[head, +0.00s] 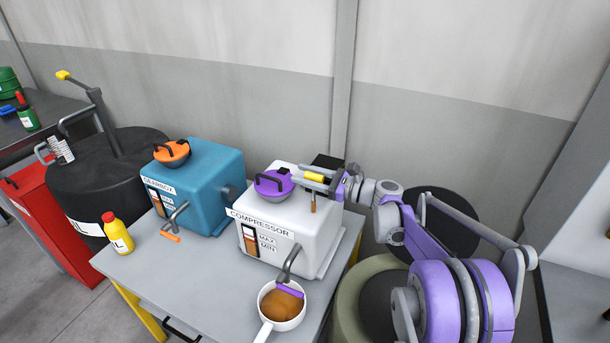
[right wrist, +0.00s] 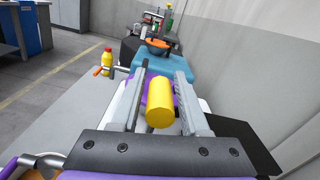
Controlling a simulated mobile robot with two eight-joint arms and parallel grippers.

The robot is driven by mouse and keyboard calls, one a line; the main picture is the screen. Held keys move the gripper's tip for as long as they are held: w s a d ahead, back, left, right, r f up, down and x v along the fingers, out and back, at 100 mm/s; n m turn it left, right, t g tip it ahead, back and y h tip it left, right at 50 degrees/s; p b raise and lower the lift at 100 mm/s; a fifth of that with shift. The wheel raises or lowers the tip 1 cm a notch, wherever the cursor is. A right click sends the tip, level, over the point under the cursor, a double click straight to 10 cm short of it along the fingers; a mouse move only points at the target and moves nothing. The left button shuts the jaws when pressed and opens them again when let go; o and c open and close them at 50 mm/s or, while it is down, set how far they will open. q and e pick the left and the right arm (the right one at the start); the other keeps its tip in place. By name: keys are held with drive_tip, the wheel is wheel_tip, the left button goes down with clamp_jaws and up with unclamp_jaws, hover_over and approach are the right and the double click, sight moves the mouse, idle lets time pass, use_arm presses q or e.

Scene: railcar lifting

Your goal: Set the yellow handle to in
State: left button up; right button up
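A short yellow cylindrical handle (head: 314,178) stands above the white compressor (head: 262,225), by its right rear side; its mounting is hidden. My right gripper (head: 303,174) has one finger on each side of this handle. In the right wrist view the yellow handle (right wrist: 159,103) lies between the two fingers (right wrist: 164,78), with narrow gaps on both sides, so the gripper looks open around it. Another yellow grip (head: 63,74) tops a grey lever on the black drum (head: 100,185) at the left. My left gripper is out of view.
A purple cap (head: 273,183) sits on the compressor near my right fingers. A blue tank (head: 205,190) with an orange cap, a yellow bottle (head: 117,233) and a white pan (head: 282,310) of brown liquid stand on or at the grey table (head: 185,285). A wall is behind.

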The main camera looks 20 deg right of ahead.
clamp_jaws()
idle(1.1)
